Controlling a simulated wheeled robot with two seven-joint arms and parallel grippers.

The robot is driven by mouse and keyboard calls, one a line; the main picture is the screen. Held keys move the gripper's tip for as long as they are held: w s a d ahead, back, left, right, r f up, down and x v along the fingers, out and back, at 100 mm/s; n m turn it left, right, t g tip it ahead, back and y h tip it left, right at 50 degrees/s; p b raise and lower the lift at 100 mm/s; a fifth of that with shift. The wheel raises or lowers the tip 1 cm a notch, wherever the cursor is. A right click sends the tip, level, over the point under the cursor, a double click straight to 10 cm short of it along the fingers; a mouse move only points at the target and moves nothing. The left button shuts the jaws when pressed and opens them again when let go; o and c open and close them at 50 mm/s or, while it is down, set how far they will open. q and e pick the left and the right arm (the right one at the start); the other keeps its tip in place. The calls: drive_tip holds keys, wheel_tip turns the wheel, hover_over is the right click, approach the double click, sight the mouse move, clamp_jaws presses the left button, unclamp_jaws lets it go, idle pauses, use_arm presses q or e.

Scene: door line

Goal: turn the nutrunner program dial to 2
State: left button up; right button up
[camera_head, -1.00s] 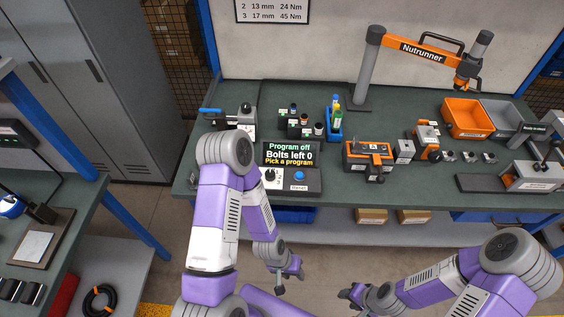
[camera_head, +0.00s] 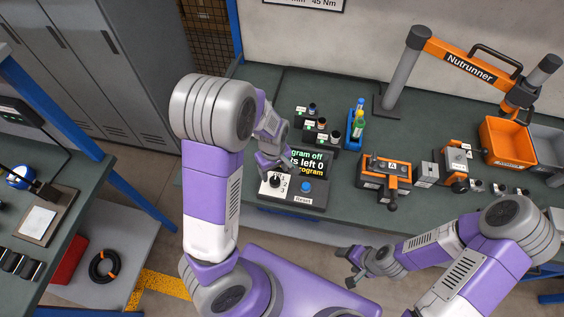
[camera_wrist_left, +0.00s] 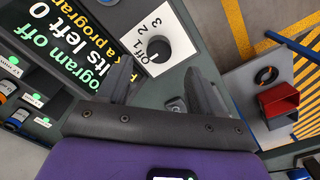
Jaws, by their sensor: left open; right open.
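The program dial (camera_head: 275,181) is a black round knob on a white plate marked Off, 1, 2, 3, on the control box at the bench's front edge. It also shows in the left wrist view (camera_wrist_left: 158,48), just beyond the fingertips. The display (camera_head: 313,160) behind it is partly hidden by my left arm; "Program off" reads in the left wrist view (camera_wrist_left: 45,50). My left gripper (camera_head: 267,164) is over the box, close to the dial; its fingers (camera_wrist_left: 160,78) are apart with nothing between them. My right gripper (camera_head: 350,268) is open and empty, low in front of the bench.
A blue Reset button (camera_head: 306,187) sits right of the dial. Behind the box are small labelled sockets (camera_head: 322,124) and a blue holder with bottles (camera_head: 357,125). An orange fixture (camera_head: 385,170) and the Nutrunner arm (camera_head: 465,65) stand to the right.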

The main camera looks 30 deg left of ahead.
sight(275, 180)
use_arm(q)
drive_tip(key=shift+w+a+f+b, duration=0.1)
drive_tip(key=shift+w+f+b, duration=0.3)
drive_tip(key=shift+f, duration=0.35)
drive_tip(key=f, duration=0.3)
drive_tip(key=f+b, duration=0.1)
drive_tip(key=shift+s+f, duration=0.3)
drive_tip(key=shift+f, duration=0.45)
use_arm(e)
wheel_tip(275, 180, down, 2)
drive_tip(key=shift+w, duration=0.1)
use_arm(q)
drive_tip(key=shift+c, duration=0.4)
drive_tip(key=c, duration=1)
